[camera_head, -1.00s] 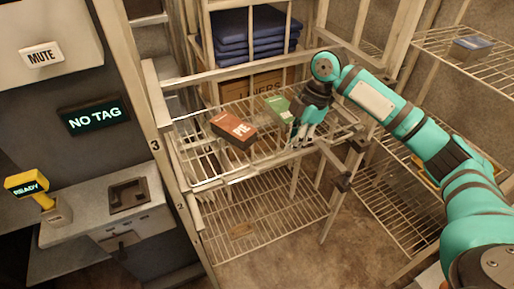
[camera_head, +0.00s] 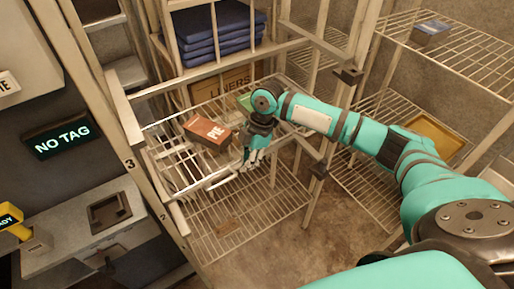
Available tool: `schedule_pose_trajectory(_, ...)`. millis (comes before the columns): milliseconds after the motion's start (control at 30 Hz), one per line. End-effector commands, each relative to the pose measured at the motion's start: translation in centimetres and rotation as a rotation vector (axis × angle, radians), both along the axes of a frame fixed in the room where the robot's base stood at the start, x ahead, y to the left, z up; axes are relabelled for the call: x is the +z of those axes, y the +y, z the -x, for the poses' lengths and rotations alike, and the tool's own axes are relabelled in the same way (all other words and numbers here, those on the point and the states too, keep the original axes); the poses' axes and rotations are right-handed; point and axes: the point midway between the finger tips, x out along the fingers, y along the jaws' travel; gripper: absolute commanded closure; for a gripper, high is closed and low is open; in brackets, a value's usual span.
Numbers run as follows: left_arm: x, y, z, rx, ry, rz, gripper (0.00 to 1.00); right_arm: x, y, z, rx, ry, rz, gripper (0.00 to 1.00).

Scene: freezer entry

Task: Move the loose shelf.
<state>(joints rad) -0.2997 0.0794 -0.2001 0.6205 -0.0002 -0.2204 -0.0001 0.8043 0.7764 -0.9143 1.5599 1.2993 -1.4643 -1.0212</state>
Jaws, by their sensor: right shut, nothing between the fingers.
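A wire shelf (camera_head: 180,168) is in the middle of the rack, above a lower wire shelf. A red-brown box marked PIE (camera_head: 208,132) lies on it. A green box (camera_head: 244,102) lies to its right, partly hidden behind my right arm. My right gripper (camera_head: 251,160) points down by the shelf's front edge, right of and nearer than the PIE box. Its fingers are shut and empty. I cannot tell whether they touch the shelf. My left gripper is not in view.
Folded blue cloths (camera_head: 215,38) sit above a LINERS carton (camera_head: 225,83) behind. A lower wire shelf (camera_head: 250,212) is below. Rack posts stand on both sides. At right, another rack holds a yellow tray (camera_head: 435,137) and a blue box (camera_head: 431,33). A NO TAG panel (camera_head: 61,135) is at left.

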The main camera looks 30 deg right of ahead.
Motion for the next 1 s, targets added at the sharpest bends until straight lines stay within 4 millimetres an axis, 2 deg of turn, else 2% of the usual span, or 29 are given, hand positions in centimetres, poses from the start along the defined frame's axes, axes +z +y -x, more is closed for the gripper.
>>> schedule_pose_trajectory(200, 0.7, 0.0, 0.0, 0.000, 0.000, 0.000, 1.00, 0.0, 1.3, 0.1, -0.001, 0.001, 0.002, 1.00)
schedule_pose_trajectory(533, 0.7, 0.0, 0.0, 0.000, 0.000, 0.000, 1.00, 0.0, 1.4, 0.1, -0.001, 0.001, 0.001, 1.00)
schedule_pose_trajectory(767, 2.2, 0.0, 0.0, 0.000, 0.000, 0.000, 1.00, 0.2, 3.7, 0.2, 0.000, 0.003, -0.002, 1.00)
schedule_pose_trajectory(1000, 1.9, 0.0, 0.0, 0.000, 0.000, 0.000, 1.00, 0.0, 3.7, 0.1, -0.001, 0.001, -0.001, 1.00)
